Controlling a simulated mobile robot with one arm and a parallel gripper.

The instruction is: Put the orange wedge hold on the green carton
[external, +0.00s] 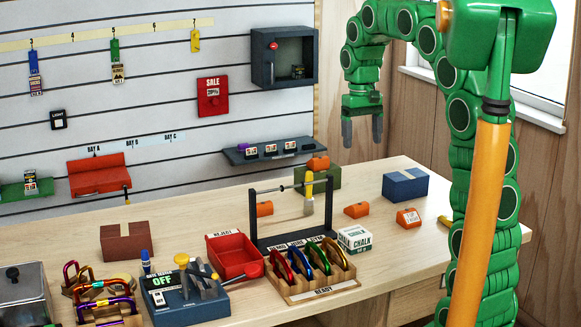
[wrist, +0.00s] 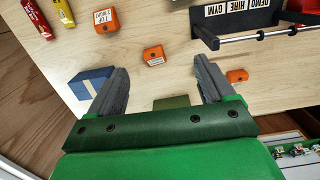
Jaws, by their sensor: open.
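The green carton (external: 328,181) stands at the back of the bench. An orange hold (external: 318,163) rests on top of it; its exact shape is too small to make out. Other orange holds lie on the bench: one behind the black rack (external: 264,208), one right of the rack (external: 357,210) and a labelled one farther right (external: 408,217). My gripper (external: 362,138) is open and empty, pointing down, above and right of the carton. In the wrist view, part of the carton (wrist: 172,102) shows between the fingers; the hold on it is hidden.
A blue carton (external: 405,186) stands right of the green one. The black rack (external: 290,212) with a bar and hanging yellow piece stands in front. A wall shelf (external: 272,149) is close behind on the left. Bench between the cartons is clear.

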